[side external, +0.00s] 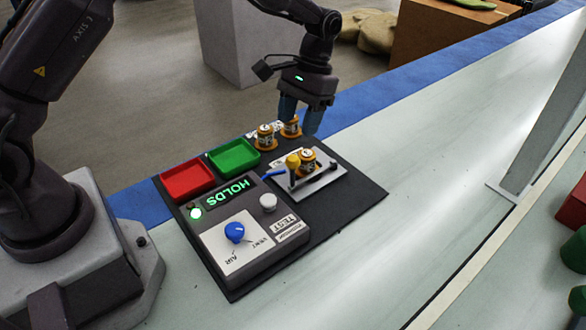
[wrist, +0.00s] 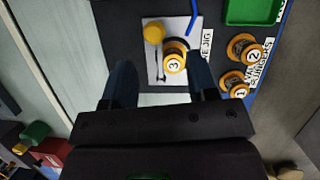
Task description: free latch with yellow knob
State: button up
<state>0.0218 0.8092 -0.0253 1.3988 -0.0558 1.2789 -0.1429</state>
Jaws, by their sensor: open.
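The yellow knob (side external: 292,161) sits on the latch lever at the jig plate (side external: 325,185), beside a gold can-like part numbered 3 (side external: 307,160). In the wrist view the yellow knob (wrist: 154,33) is at the upper middle, left of part 3 (wrist: 173,63), with a thin dark latch bar (wrist: 160,66) running down from it. My gripper (side external: 299,118) is open and empty, above and behind the jig in the side view. In the wrist view its two blue fingers (wrist: 160,80) are spread wide, with part 3 showing between them. Whether the latch bar touches part 3 is unclear.
Two more numbered parts (side external: 265,137) stand near my gripper at the board's back edge. Red (side external: 187,180) and green (side external: 234,155) trays lie left of them. A tester box (side external: 250,235) with a blue dial shows HOLDS. A blue tube (side external: 272,175) meets the jig.

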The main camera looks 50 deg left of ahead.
aim_at(293, 170)
jog(key=shift+n+g, duration=0.3)
jog(key=shift+n, duration=0.1)
jog(key=x, duration=0.3)
jog(key=w+x, duration=0.1)
jog(key=x, duration=0.3)
jog(key=w+x, duration=0.1)
jog(key=x, duration=0.3)
jog(key=shift+s+d+f, duration=0.1)
jog(key=shift+d+f, duration=0.3)
jog(key=shift+f, duration=0.1)
grip_shut()
